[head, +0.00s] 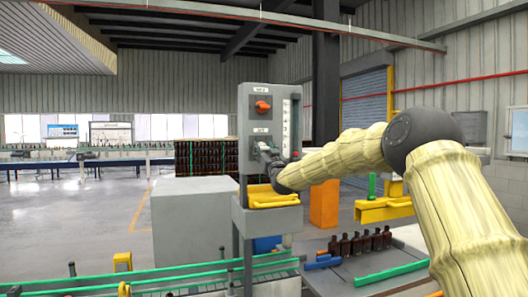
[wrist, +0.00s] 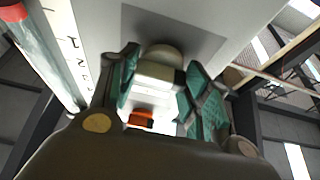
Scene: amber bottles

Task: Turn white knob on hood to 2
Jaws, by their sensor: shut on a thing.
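A grey upright panel (head: 244,130) stands in the middle of the head view, with small labels on its face. My gripper (head: 268,155) is at the panel's lower part, in front of the lower label, and hides what is there. I cannot read which number the knob points to. An orange knob (head: 263,106) is higher on the panel, clear of my gripper.
A white strip with marks (head: 288,120) runs down the panel's right side. A yellow tray (head: 272,199) is below my gripper. Amber bottles (head: 360,244) stand on a grey surface at the lower right. A grey box (head: 193,218) is left of the panel.

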